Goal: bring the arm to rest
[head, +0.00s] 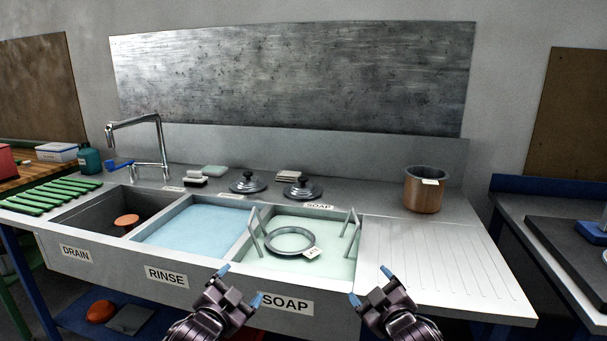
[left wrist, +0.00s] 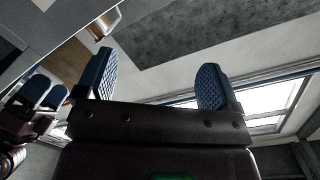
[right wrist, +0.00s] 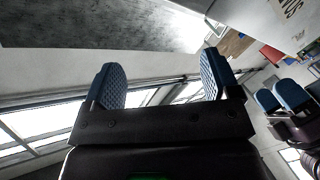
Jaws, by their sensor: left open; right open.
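My left gripper (head: 240,285) is in front of the sink, before the soap basin's front edge. It is open and empty, and its two blue fingers stand apart in the left wrist view (left wrist: 155,85). My right gripper (head: 370,286) is level with it, a little to the right, also in front of the counter. It is open and empty, and its spread fingers show in the right wrist view (right wrist: 160,85). Neither gripper touches anything.
The soap basin (head: 347,262) holds a ring-shaped pot rim (head: 272,241) with a tag. The rinse basin (head: 150,236) holds blue water; the drain basin (head: 80,214) holds a copper-coloured item (head: 127,221). A copper pot (head: 422,196) stands on the right counter. Two lids (head: 302,190) lie behind.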

